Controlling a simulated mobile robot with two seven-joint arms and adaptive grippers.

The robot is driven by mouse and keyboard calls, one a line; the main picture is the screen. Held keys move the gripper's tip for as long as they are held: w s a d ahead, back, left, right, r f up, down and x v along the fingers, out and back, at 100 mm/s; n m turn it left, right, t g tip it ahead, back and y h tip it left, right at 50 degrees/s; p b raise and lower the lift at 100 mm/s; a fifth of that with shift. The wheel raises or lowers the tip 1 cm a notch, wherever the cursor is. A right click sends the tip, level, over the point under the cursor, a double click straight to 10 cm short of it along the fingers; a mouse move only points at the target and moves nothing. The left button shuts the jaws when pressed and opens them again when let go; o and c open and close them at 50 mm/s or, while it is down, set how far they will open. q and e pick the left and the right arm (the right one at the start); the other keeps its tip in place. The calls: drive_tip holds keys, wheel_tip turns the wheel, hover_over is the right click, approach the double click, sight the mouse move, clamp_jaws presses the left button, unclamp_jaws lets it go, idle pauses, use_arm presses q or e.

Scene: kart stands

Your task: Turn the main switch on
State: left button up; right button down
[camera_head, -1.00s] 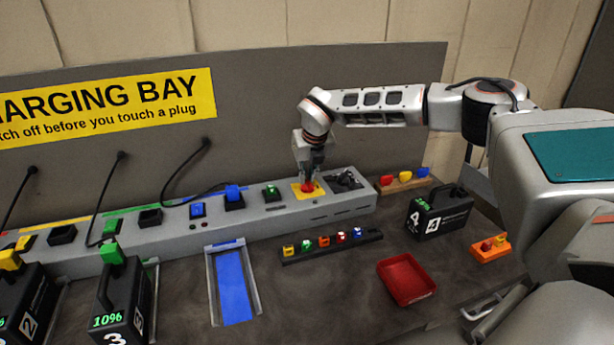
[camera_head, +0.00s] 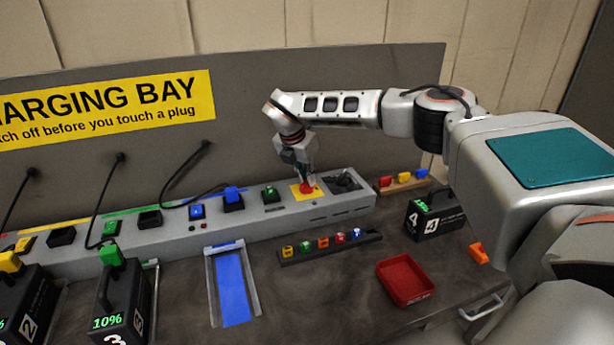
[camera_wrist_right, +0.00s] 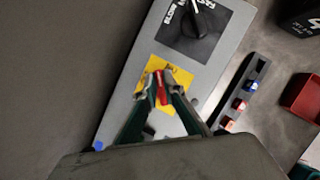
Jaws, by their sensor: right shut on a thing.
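A red switch handle (camera_head: 306,188) stands on a yellow plate (camera_head: 317,194) near the right end of the grey charging rail (camera_head: 262,224). I take it for the main switch. My right gripper (camera_head: 308,182) comes down on it from above, tilted. In the right wrist view its two fingers (camera_wrist_right: 162,86) close on both sides of the red handle (camera_wrist_right: 161,88), over the yellow plate (camera_wrist_right: 180,75). The fingers hide part of the handle, and I cannot tell whether it is on or off. My left gripper is not in view.
Beside the plate is a black panel with a dark knob (camera_wrist_right: 195,20). A rack of several small colored pieces (camera_head: 330,246), a red tray (camera_head: 405,282) and battery box 4 (camera_head: 434,214) stand in front. Black cables (camera_head: 180,178) hang to the left.

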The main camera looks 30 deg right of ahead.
drive_tip(key=m+g, duration=0.1)
drive_tip(key=m, duration=0.2)
drive_tip(key=shift+m+p, duration=0.3)
drive_tip(key=shift+p, duration=0.1)
drive_tip(key=shift+s+m+g+p, duration=0.15)
drive_tip(key=shift+m+g, duration=0.3)
drive_tip(key=shift+m, duration=0.5)
drive_tip(key=shift+m+g+p, duration=0.2)
drive_tip(key=shift+m+g, duration=0.25)
drive_tip(key=shift+m, duration=0.5)
drive_tip(key=c, duration=2.1)
unclamp_jaws()
drive_tip(key=shift+c, duration=0.2)
drive_tip(key=v, duration=1.2)
drive_tip(key=shift+f, duration=0.1)
